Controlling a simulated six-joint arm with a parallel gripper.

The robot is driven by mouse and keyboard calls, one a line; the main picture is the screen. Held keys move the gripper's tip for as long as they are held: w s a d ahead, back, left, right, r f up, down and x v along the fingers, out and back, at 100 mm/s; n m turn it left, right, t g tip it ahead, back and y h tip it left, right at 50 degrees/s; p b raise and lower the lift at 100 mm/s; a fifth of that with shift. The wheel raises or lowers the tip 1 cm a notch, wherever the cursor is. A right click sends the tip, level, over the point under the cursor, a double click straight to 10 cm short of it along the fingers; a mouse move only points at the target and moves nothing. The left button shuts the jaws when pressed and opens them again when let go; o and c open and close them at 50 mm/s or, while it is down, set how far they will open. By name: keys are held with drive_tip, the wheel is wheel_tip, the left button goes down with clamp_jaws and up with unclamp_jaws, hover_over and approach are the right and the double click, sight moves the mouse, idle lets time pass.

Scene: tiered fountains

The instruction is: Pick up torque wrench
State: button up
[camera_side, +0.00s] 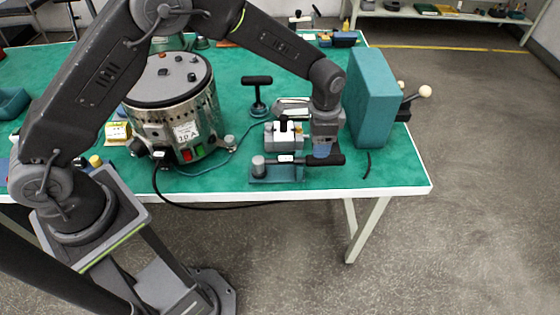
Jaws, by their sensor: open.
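A tool with a black grip (331,160), which looks like the torque wrench, lies flat near the front edge of the bench. Its left part runs toward a small teal stand with a grey cylinder (258,166); how they join is too small to tell. My gripper (322,150) points down at the black grip, open, its blue-grey fingertips right at or just above it. I cannot tell whether they touch it. My wrist and fingers hide part of the tool.
The green bench (225,180) also holds a round metal drum unit (178,105), a black T-handled tool (257,90), a small grey fixture (284,134) and, close right of my gripper, a tall teal block (372,98). A dark cable hangs along the front edge.

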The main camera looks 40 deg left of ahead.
sight(299, 163)
drive_tip(key=f, duration=0.7)
drive_tip(key=shift+a+f, duration=0.2)
drive_tip(key=shift+f, duration=0.1)
